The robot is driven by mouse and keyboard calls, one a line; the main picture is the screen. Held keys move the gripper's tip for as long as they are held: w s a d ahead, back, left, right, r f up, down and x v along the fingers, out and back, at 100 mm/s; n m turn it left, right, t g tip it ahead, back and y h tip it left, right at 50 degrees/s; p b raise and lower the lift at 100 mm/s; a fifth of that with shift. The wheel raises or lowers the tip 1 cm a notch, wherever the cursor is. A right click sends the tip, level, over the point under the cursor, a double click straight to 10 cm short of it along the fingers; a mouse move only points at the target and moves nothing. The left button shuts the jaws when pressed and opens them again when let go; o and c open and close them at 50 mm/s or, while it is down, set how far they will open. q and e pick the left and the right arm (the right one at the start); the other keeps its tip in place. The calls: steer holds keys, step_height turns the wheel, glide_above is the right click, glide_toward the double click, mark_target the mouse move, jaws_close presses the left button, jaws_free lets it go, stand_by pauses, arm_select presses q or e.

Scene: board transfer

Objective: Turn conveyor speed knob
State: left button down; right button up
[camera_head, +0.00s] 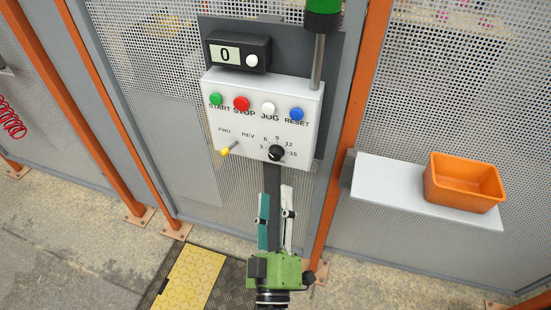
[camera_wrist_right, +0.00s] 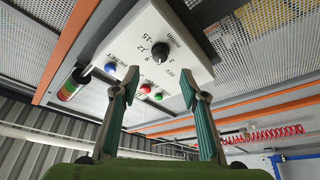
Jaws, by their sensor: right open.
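The black conveyor speed knob (camera_head: 276,153) sits at the lower right of the white control box (camera_head: 240,128), with a scale of numbers around it. In the right wrist view the knob (camera_wrist_right: 160,53) shows ahead, between and beyond the fingertips. My right gripper (camera_head: 275,192) is open and empty, just below the box and apart from the knob. Its two teal-padded fingers also show in the right wrist view (camera_wrist_right: 158,80). My left gripper is not in view.
The box also carries green, red, white and blue buttons, a yellow-tipped FWD/REV lever (camera_head: 225,151) and a display (camera_head: 238,53) reading 0. A stack light (camera_head: 322,15) stands above. An orange bin (camera_head: 463,182) sits on a white shelf (camera_head: 390,188) to the right.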

mark_target(276, 159)
steer(key=p+x, duration=0.2)
steer(key=x, duration=0.6)
steer(key=shift+p, duration=0.4)
steer(key=shift+w, duration=0.5)
steer(key=c, duration=1.1)
